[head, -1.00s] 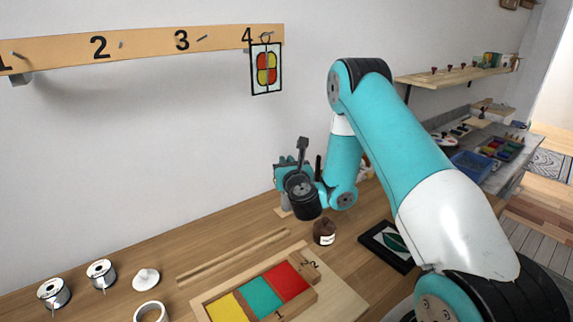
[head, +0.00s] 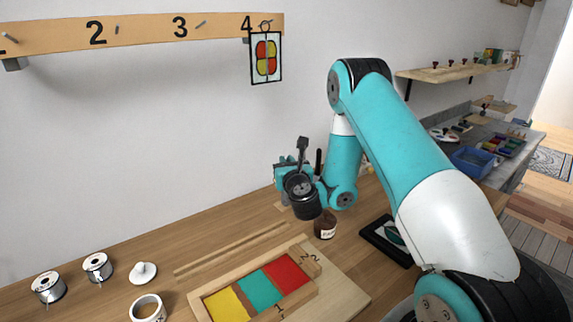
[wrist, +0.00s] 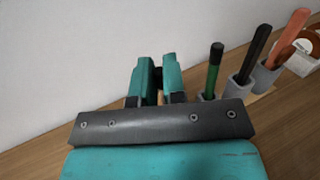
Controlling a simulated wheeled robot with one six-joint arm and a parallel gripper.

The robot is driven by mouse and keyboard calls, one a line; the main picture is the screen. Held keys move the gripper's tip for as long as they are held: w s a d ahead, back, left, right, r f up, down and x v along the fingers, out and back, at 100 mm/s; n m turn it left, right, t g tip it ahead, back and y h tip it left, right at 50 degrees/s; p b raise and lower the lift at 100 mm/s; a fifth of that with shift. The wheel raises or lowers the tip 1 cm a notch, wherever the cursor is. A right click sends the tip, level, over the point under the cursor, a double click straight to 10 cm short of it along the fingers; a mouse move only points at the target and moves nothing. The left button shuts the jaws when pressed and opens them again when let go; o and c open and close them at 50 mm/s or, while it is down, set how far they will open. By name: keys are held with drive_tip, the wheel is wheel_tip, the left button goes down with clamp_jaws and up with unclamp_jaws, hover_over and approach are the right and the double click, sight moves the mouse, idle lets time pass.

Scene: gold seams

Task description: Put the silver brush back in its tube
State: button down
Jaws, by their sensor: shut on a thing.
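My gripper (wrist: 158,72) is closed in the wrist view, with a small dark thing between its teal fingers. Too little of that thing shows to tell its colour or whether it is the silver brush. To the right of the fingers stand grey tubes: one holds a black-handled brush (wrist: 256,51), another an orange-handled brush (wrist: 289,38). A green-handled brush (wrist: 212,72) stands closest to my gripper. I cannot make out an empty tube; the area under the fingers is hidden by my wrist. In the head view my gripper (head: 285,172) is near the wall, mostly hidden.
A brown jar (head: 325,226) stands just in front of my wrist. A wooden tray (head: 318,296) with coloured glass panes and a dark framed panel (head: 390,240) lie nearer. Metal spools (head: 48,287) are at the left. The wall (head: 200,130) is close behind the gripper.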

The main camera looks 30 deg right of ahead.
drive_tip(key=c, duration=0.6)
unclamp_jaws()
drive_tip(key=shift+c, duration=0.2)
drive_tip(key=shift+r, duration=0.1)
wheel_tip(320, 180, up, 7)
drive_tip(key=p, duration=0.6)
drive_tip(key=shift+p, duration=0.3)
idle(0.3)
